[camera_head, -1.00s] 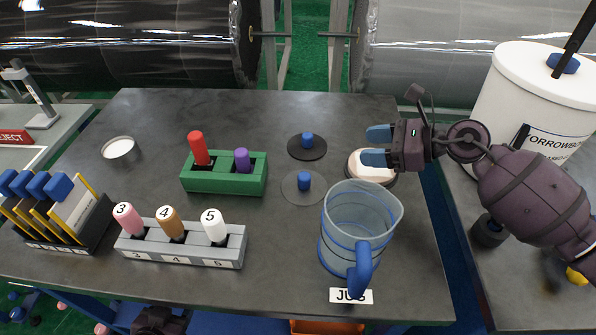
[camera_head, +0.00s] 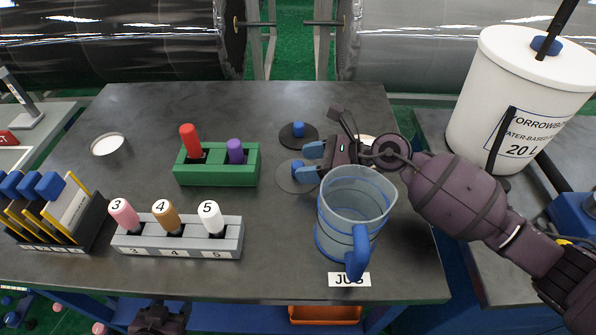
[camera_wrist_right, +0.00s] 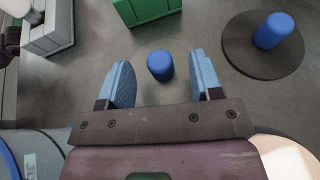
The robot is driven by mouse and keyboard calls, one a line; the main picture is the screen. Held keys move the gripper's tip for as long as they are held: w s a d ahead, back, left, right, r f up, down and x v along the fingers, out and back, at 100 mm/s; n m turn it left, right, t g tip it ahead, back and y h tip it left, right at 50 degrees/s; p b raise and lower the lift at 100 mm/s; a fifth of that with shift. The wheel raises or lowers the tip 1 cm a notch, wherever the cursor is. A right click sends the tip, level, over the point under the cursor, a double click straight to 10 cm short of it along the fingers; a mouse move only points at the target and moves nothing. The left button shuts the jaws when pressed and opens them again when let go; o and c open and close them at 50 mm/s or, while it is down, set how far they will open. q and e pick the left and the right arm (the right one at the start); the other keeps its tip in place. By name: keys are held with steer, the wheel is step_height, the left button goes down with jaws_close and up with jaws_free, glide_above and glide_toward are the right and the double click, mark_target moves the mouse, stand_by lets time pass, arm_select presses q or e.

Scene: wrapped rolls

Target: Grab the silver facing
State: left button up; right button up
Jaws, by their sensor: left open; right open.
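The silver facing (camera_head: 287,183) is a thin grey disc with a blue knob, flat on the dark table. Its knob (camera_wrist_right: 160,66) shows in the right wrist view, while its disc hardly stands out from the tabletop. My right gripper (camera_head: 307,160) is open and empty. In the right wrist view its two blue fingers (camera_wrist_right: 162,72) stand on either side of the knob, with gaps; I cannot tell whether they are down at knob height. A part of my left gripper (camera_head: 158,318) shows below the table's front edge, its fingers not clearly visible.
A black disc with a blue knob (camera_head: 298,131) lies just behind. A clear jug (camera_head: 352,215) stands in front, close to my right arm. A green holder (camera_head: 217,170) with red and purple pegs is to the left, and a grey numbered rack (camera_head: 177,240) is front left.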

steer(key=shift+x, duration=1.5)
steer(key=c, duration=1)
steer(key=shift+r, duration=0.1)
